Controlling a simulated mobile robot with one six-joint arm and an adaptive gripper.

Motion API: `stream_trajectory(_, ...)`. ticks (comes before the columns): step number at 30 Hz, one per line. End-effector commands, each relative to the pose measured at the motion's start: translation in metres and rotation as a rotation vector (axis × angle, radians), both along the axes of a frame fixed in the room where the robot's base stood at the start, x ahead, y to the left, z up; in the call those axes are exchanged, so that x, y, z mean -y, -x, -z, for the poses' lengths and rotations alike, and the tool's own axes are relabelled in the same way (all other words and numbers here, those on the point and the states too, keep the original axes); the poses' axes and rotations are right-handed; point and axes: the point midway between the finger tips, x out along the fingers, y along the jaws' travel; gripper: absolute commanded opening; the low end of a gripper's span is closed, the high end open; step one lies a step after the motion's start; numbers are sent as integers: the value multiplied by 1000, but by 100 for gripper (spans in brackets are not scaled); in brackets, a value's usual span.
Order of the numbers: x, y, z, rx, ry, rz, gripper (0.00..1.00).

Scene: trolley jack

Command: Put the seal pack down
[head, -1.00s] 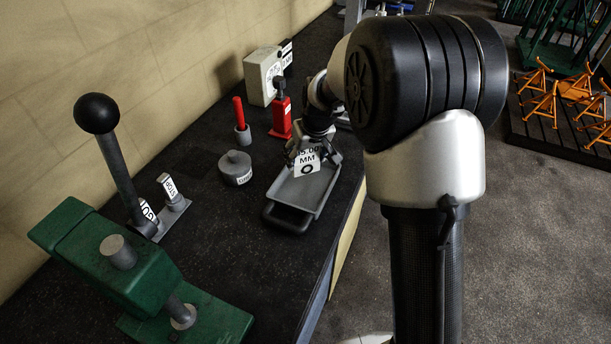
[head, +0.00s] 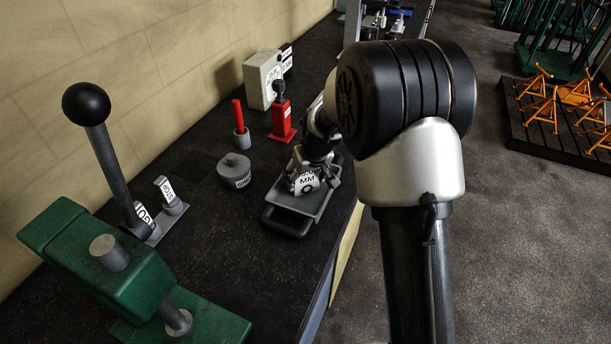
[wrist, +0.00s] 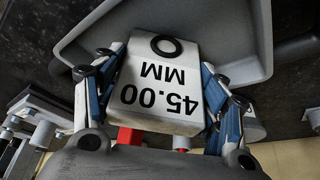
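The seal pack (head: 306,184) is a white block marked 45.00 MM with a black ring. It also fills the middle of the wrist view (wrist: 158,88). My gripper (head: 311,172) is shut on it, with blue-padded fingers on both its sides in the wrist view (wrist: 160,75). The pack is tilted in the head view and sits low over the grey tray (head: 284,198), within its rim. I cannot tell whether its underside touches the tray floor; the gripper hides part of the tray.
A grey lidded pot (head: 234,170) stands left of the tray. Behind are a red bottle jack (head: 281,122), a red-handled tool in a cup (head: 240,130) and a white box (head: 262,80). A green press with a black-knobbed lever (head: 95,255) stands at front left.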

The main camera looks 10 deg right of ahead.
Motion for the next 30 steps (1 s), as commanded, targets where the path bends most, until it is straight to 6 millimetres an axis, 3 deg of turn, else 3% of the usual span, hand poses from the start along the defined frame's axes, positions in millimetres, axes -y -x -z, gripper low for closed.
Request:
stream_trajectory(8,0,0,-1,0,0,0,85)
stream_trajectory(20,0,0,-5,0,0,0,85)
stream_trajectory(23,1,3,-17,3,0,0,85)
stream_trajectory(30,4,23,-65,4,0,1,85)
